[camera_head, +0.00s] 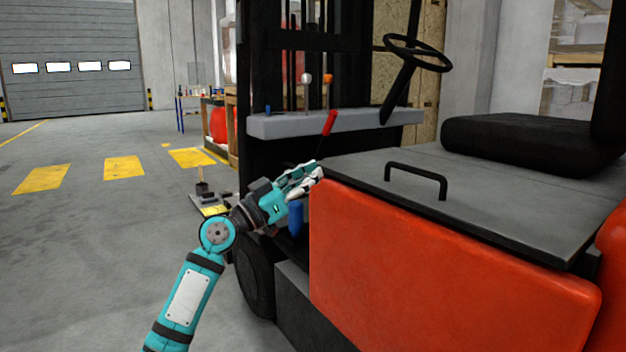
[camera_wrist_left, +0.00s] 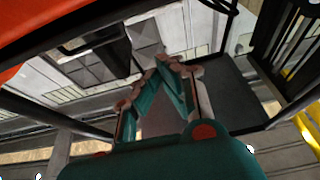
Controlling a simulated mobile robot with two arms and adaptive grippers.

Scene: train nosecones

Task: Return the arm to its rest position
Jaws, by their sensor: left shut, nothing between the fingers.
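My left arm comes in from the bottom left of the head view. Its teal gripper (camera_head: 316,170) is beside the front left corner of the forklift's dark hood (camera_head: 480,196), just below a red-handled lever (camera_head: 329,123). From this view I cannot tell whether it touches the hood. In the left wrist view the fingers of the left gripper (camera_wrist_left: 168,66) come together at the tips, with nothing held between them. My right gripper is in neither view.
The forklift's red side panel (camera_head: 440,270) is right of my left arm. A black handle (camera_head: 416,178) stands on the hood, with a steering wheel (camera_head: 417,52) and seat (camera_head: 530,145) behind. Open grey floor with yellow marks (camera_head: 124,167) lies to the left.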

